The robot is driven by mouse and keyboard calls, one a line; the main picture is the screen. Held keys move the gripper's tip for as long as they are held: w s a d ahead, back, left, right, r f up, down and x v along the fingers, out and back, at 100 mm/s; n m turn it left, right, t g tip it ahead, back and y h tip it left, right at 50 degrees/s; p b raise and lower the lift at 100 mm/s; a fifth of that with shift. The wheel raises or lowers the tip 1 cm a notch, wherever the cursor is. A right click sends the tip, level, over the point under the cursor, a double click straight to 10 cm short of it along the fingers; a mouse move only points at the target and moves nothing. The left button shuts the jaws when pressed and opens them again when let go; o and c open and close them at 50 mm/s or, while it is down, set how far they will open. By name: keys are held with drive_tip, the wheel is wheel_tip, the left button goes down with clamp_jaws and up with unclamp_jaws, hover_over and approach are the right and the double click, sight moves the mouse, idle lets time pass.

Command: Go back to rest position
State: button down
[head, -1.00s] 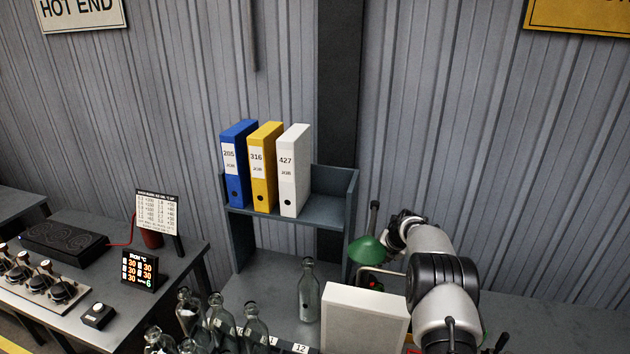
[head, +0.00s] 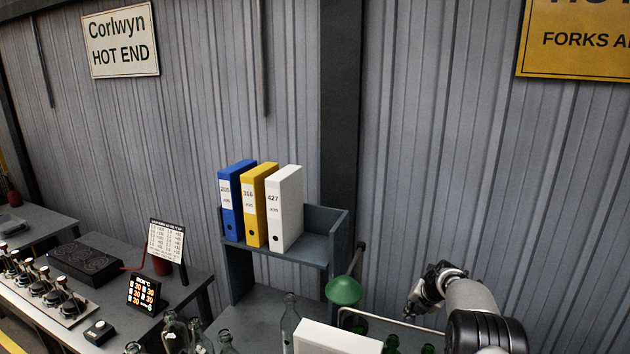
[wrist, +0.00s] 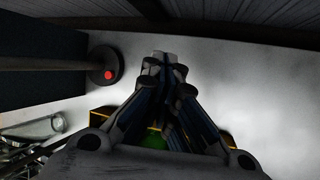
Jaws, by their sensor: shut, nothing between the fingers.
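My gripper (wrist: 166,62) points away from the wrist camera, its two fingers drawn together with nothing between them. In the head view my arm stands at the lower right, and the gripper end (head: 412,306) hangs beside the green lamp shade, to its right and apart from it. The fingertips are small and dark there.
A shelf (head: 318,248) holds blue, yellow and white binders. A green lamp (head: 344,290), a white box (head: 335,340) and several glass bottles (head: 289,322) crowd the bench near my arm. A control panel with knobs (head: 45,290) is at left.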

drive_tip(key=w+a+r+m+t+b, duration=0.1)
drive_tip(key=w+a+r+m+t, duration=0.15)
drive_tip(key=r, duration=0.85)
drive_tip(key=w+a+r+m+t+b, duration=0.1)
drive_tip(key=w+a+r+m+t, duration=0.15)
drive_tip(key=r, duration=0.75)
drive_tip(key=s+r+m+t+h+b, duration=0.1)
drive_tip(key=s+r+m+h, duration=0.1)
drive_tip(key=s+r+m, duration=0.45)
drive_tip(key=s+r+m+t+h+b, duration=0.2)
drive_tip(key=s+r+m+h, duration=0.15)
drive_tip(key=r, duration=0.55)
drive_tip(key=s+f+m+g+h+b, duration=0.1)
drive_tip(key=s+f+m+g+b, duration=0.2)
drive_tip(key=s+m, duration=1.25)
drive_tip(key=s+a+f+g+y, duration=0.1)
drive_tip(key=s+a+f, duration=0.3)
drive_tip(key=s, duration=0.7)
drive_tip(key=s+a+f+g+y+b, duration=0.1)
drive_tip(key=s+a+f+g+y, duration=0.1)
drive_tip(key=s+f, duration=0.5)
drive_tip(key=s+a+f+g+y, duration=0.2)
drive_tip(key=s+a+f, duration=0.3)
drive_tip(key=s, duration=1)
drive_tip(key=shift+s+a+f+n+g+b, duration=0.15)
drive_tip(key=shift+a+n+g+b, duration=0.25)
drive_tip(key=shift+g, duration=0.3)
